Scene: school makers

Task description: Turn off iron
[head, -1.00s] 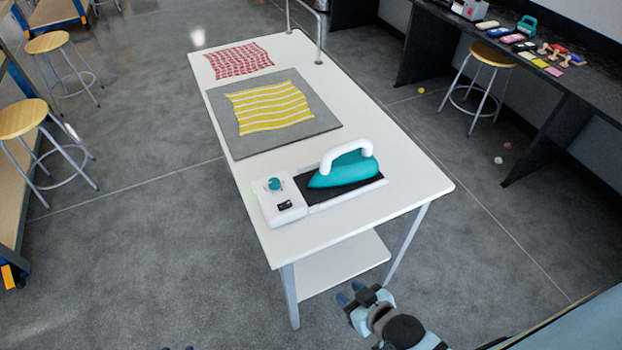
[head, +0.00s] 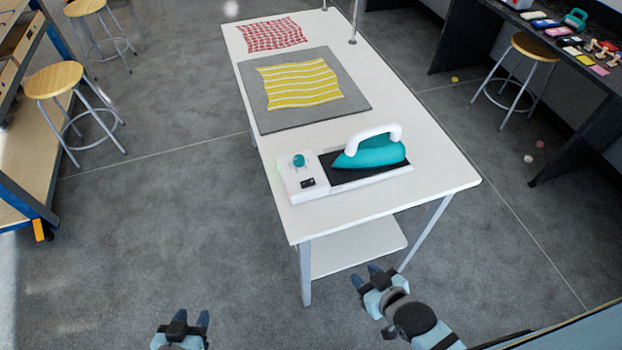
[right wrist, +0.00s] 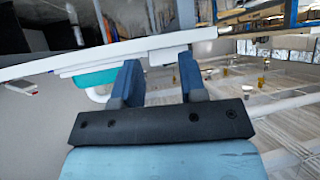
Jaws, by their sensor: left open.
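A teal iron (head: 370,152) with a white handle rests on the dark pad of a white base unit (head: 306,180) near the front end of the white table. The base has a teal knob (head: 298,160) and a small black switch panel (head: 308,183). My left gripper (head: 190,318) is open and empty over the floor at the bottom, left of the table. My right gripper (head: 366,276) is open and empty below the table's front edge. In the right wrist view its fingers (right wrist: 160,82) stand apart, with the iron's teal body (right wrist: 97,80) beyond.
A grey mat (head: 270,121) with a yellow striped cloth (head: 305,85) lies behind the iron. A red checked cloth (head: 270,35) lies at the far end. Stools (head: 55,80) and a shelf stand left, a dark counter (head: 560,90) right. Floor around the table's front is clear.

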